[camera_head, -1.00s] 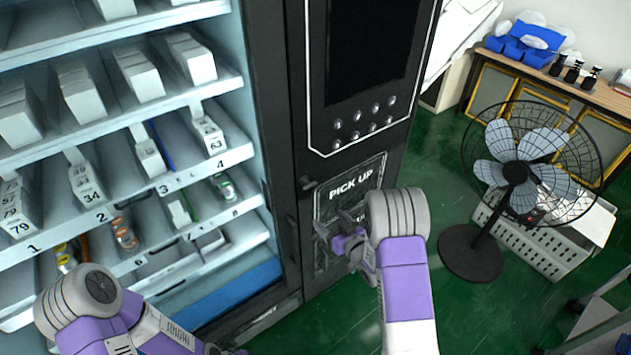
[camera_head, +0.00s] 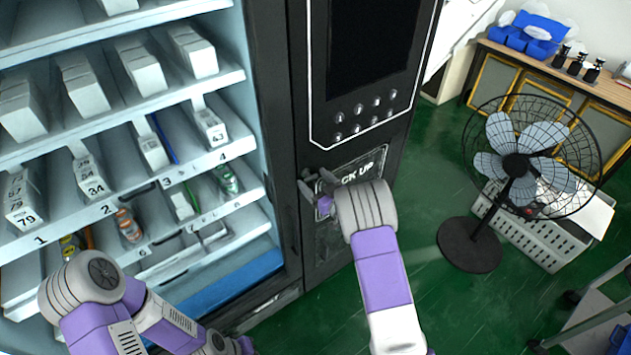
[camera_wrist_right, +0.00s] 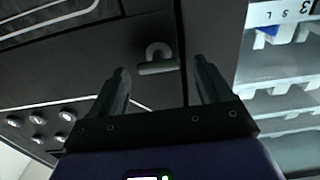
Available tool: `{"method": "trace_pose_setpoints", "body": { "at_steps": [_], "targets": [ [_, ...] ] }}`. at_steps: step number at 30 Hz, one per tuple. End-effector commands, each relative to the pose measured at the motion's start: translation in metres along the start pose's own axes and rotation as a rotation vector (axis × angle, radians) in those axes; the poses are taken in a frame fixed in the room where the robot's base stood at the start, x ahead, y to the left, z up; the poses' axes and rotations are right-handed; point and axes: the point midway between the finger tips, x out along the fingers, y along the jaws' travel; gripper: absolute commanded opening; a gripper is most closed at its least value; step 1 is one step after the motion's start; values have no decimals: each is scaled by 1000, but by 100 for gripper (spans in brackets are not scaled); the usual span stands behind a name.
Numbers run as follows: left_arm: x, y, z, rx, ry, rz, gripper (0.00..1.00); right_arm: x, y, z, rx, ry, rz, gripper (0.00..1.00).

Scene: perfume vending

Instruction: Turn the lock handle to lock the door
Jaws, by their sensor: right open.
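The lock handle (camera_wrist_right: 158,67) is a small grey lever with a rounded top on the black front of the vending machine (camera_head: 292,120). In the right wrist view it lies ahead of my right gripper, between the two finger lines, and I see no clear contact. My right gripper (camera_head: 316,184) is open, its fingers pointing at the black panel just left of the PICK UP sign (camera_head: 366,170). In the head view the gripper largely covers the handle. My left arm is at the lower left; its fingers are out of view.
Lit shelves with numbered boxes (camera_head: 94,183) fill the left of the machine. Buttons (camera_head: 357,119) sit under the dark screen (camera_head: 370,45). A black fan (camera_head: 515,165) and a white crate (camera_head: 530,235) stand at the right. Green floor (camera_head: 425,165) is clear between the machine and the fan.

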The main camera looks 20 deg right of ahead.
Motion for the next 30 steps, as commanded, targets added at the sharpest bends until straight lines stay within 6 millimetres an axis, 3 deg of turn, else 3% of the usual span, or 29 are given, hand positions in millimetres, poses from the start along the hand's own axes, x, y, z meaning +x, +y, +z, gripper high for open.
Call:
{"method": "trace_pose_setpoints", "body": {
  "at_steps": [3,14,23,30],
  "targets": [
    [0,0,0,0,0,0,0,0,0,0,0,0,0,77],
    [0,0,0,0,0,0,0,0,0,0,0,0,0,23],
    [7,-3,0,0,0,0,0,0,0,1,-39,2,0,23],
    [29,-11,-1,0,0,0,0,0,0,3,-176,4,2,23]
  ]
}}
